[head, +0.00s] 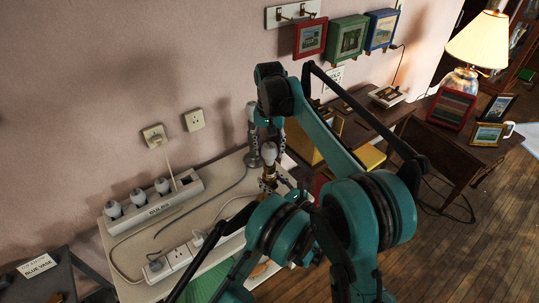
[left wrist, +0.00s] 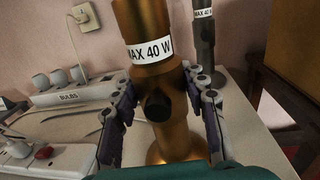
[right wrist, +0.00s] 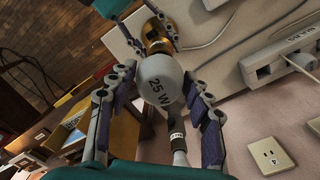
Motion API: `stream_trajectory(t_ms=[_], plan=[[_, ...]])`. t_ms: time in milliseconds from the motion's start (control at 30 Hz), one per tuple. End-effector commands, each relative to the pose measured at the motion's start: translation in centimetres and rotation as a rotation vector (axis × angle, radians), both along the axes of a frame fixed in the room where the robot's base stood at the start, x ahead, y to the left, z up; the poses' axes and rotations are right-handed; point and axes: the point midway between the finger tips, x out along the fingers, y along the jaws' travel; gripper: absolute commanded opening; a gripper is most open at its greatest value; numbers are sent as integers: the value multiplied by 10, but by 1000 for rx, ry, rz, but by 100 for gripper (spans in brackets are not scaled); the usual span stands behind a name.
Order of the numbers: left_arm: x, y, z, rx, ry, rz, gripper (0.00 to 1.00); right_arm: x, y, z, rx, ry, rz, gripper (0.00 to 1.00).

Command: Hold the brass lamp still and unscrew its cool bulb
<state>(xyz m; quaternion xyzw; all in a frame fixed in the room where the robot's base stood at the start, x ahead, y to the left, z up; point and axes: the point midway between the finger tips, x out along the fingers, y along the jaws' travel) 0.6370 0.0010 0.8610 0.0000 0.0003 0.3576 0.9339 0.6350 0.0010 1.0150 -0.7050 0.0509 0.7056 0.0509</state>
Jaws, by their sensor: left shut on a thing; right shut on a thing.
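The brass lamp (left wrist: 160,40) stands on the table, its "MAX 40 W" label facing the left wrist camera. My left gripper (left wrist: 158,85) is shut around its body, a finger on each side; in the head view that gripper (head: 274,183) is partly hidden by my arm. A white bulb (right wrist: 160,80) marked "25 W" sits over the top of the brass lamp (right wrist: 158,38) in the right wrist view. My right gripper (right wrist: 160,92) is shut on this bulb from above. The bulb also shows in the head view (head: 269,152). Its thread is hidden, so I cannot tell how far it is screwed in.
A grey lamp (head: 253,155) with a white bulb stands just behind the brass one. A "BULBS" rack (head: 155,208) with several white bulbs is at the left, behind a power strip (head: 180,258). Cables cross the white table. Framed pictures (head: 347,38) hang at the back.

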Motion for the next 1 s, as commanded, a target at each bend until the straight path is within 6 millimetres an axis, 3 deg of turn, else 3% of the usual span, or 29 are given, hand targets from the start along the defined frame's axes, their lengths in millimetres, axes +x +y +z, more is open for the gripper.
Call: stream_trajectory(t_ms=[1000], plan=[[0,0,1,2,-2,1,0,2,-2,1,-1,-2,1723,0]])
